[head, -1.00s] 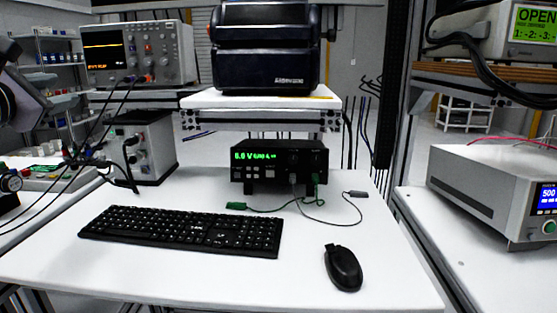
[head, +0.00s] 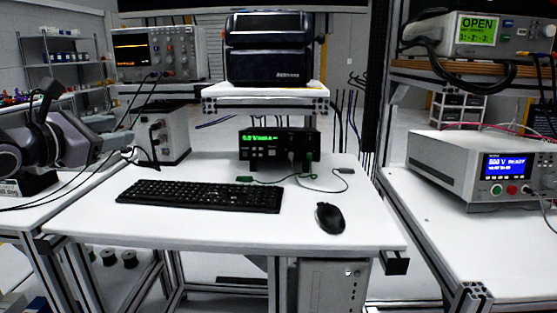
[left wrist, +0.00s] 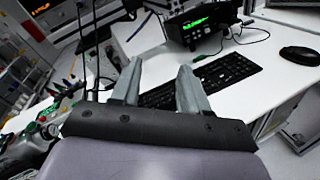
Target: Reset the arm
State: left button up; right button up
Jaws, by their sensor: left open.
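My left arm comes in from the left in the head view. Its left gripper (head: 118,143) is over the left side of the workbench area, left of the keyboard (head: 200,195). In the left wrist view the two grey fingers of the left gripper (left wrist: 160,75) stand apart with nothing between them. The keyboard (left wrist: 215,78) lies beyond the fingers on the white table. My right gripper is not in either view.
A white table (head: 260,228) holds the mouse (head: 330,217) and a black power supply (head: 275,147) with a green display and cables. An oscilloscope (head: 158,55) stands behind. Another instrument (head: 470,168) sits on the right bench. Thin black cables run close to the left gripper.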

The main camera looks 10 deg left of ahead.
pick_arm(q)
jog(key=s+d+f+n+g+h, duration=0.1)
jog(key=s+d+f+n+h, duration=0.1)
jog(key=d+f+n+h, duration=0.55)
jog(key=s+d+f+n+h, duration=0.2)
jog(key=d+f+n, duration=0.2)
jog(key=d+f, duration=0.65)
jog(key=s+d+f+n+g+y, duration=0.1)
jog(key=s+f+n+g+y, duration=0.15)
jog(key=s+f+n, duration=0.65)
jog(key=s+d+f+n+g+y, duration=0.1)
jog(key=s+f+n+y, duration=0.4)
jog(key=f+n, duration=0.65)
jog(key=s+d+f+n+g+y, duration=0.1)
jog(key=s+f+n+g+y, duration=0.15)
jog(key=s+f+n, duration=0.7)
notch_tip(320, 180, up, 10)
jog(key=a+t+p, duration=0.1)
jog(key=p, duration=1.3)
jog(key=shift+w+y, duration=0.35)
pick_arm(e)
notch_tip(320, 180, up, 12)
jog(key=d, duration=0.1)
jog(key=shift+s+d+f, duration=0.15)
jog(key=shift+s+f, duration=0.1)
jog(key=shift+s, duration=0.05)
pick_arm(q)
jog(key=shift+a, duration=0.1)
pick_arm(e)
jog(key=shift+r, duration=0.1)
